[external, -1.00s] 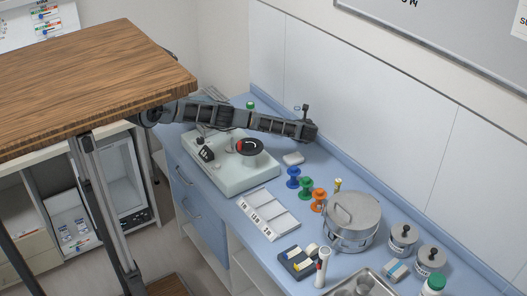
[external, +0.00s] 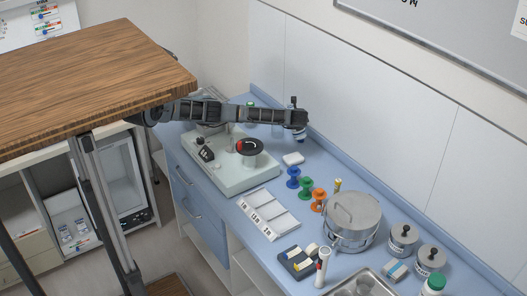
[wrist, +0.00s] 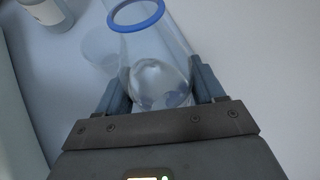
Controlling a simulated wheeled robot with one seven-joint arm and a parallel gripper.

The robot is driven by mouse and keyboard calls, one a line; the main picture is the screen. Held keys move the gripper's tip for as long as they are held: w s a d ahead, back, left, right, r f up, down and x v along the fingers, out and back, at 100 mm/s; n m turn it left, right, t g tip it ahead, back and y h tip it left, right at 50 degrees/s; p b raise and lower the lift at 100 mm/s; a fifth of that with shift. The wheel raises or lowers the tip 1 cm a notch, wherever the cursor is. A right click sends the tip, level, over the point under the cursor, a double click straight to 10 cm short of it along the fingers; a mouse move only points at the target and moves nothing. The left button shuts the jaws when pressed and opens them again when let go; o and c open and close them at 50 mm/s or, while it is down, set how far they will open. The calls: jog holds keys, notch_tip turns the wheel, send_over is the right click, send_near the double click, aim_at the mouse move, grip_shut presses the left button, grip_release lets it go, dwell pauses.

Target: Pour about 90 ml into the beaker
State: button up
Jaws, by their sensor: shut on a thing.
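My gripper (wrist: 160,92) is shut on a clear vessel with a blue rim (wrist: 136,25). Clear liquid (wrist: 157,78) shows low in it, between the fingers. In the external view my gripper (external: 298,126) is at the end of the stretched arm, above the back of the blue counter, right of the pale green device. The held vessel is small and mostly hidden there. A faint round shape lies left of the vessel in the wrist view; I cannot tell whether it is a clear beaker or a shadow. No beaker shows clearly.
A white labelled bottle (wrist: 47,10) stands at the wrist view's upper left. On the counter are the pale green device (external: 232,170), blue, green and orange spools (external: 306,188), a steel pot (external: 352,220) and lidded jars (external: 403,240). A wooden tabletop (external: 90,70) overhangs at left.

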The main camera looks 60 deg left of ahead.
jog(key=shift+s+a+f+n+t+h, duration=0.1)
jog(key=shift+a+n+t+h, duration=0.15)
jog(key=shift+h, duration=0.35)
jog(key=shift+s+a+f+n+t+h, duration=0.1)
jog(key=shift+n+h, duration=0.25)
jog(key=shift+h, duration=0.25)
jog(key=h, duration=0.1)
jog(key=d+f+n+h, duration=0.1)
jog(key=shift+w+t+h, duration=0.25)
jog(key=shift+t+h, duration=0.05)
jog(key=shift+t, duration=0.05)
jog(key=f, duration=0.1)
jog(key=h+b, duration=0.1)
jog(key=f, duration=0.1)
jog(key=shift+w+d+f+n+b, duration=0.1)
jog(key=shift+d+f+n+b, duration=0.2)
jog(key=shift+f+n+b, duration=0.1)
jog(key=shift+r+t+h+p, duration=0.3)
jog(key=shift+r+h+p, duration=0.05)
jog(key=shift+r+h, duration=0.1)
jog(key=shift+d+n+h, duration=0.15)
jog(key=shift+n+h, duration=0.15)
jog(key=shift+h, duration=0.05)
jog(key=shift+r+t+h, duration=0.3)
jog(key=shift+r+t, duration=0.1)
jog(key=shift+r, duration=0.1)
jog(key=shift+a+r+n+h, duration=0.25)
jog(key=shift+a+n+h, duration=0.05)
jog(key=shift+h, duration=0.1)
